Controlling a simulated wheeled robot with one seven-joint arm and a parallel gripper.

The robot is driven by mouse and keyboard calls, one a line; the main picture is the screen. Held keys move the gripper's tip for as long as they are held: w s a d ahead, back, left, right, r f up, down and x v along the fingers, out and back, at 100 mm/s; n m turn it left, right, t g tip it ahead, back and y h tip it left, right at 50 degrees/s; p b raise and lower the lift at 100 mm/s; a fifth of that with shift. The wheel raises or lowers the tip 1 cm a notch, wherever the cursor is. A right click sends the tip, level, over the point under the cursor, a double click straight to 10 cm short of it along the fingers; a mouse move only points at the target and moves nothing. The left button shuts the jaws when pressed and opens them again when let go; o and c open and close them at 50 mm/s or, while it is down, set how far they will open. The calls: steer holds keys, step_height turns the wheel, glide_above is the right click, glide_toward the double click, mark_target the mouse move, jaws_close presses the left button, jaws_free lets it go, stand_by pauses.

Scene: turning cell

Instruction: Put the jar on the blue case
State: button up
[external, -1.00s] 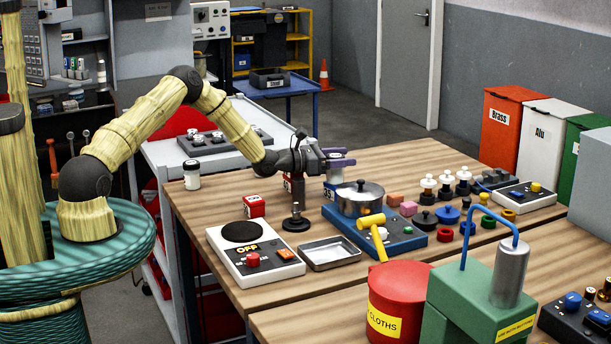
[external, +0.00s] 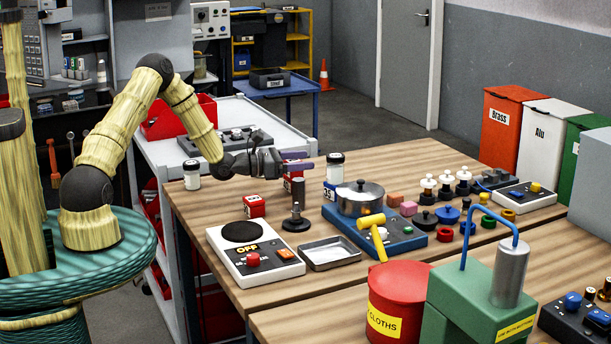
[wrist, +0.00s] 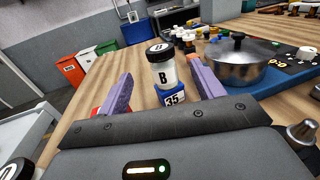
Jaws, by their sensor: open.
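The jar, white with a black lid and a letter B, stands upright on top of the blue case marked 35 (external: 329,191) in the external view (external: 335,168). In the wrist view the jar (wrist: 163,70) rests on the blue case (wrist: 172,97). My gripper (external: 303,161) is open and empty, just left of the jar in the external view. In the wrist view its purple fingers point toward the jar, which shows between them with gaps on both sides.
A second black-lidded jar (external: 191,176) stands at the table's left corner. A red case (external: 254,206) and a dark knobbed stand (external: 296,220) are nearby. A steel pot (external: 360,200) on a blue unit is close right of the blue case.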

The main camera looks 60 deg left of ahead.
stand_by(0.5)
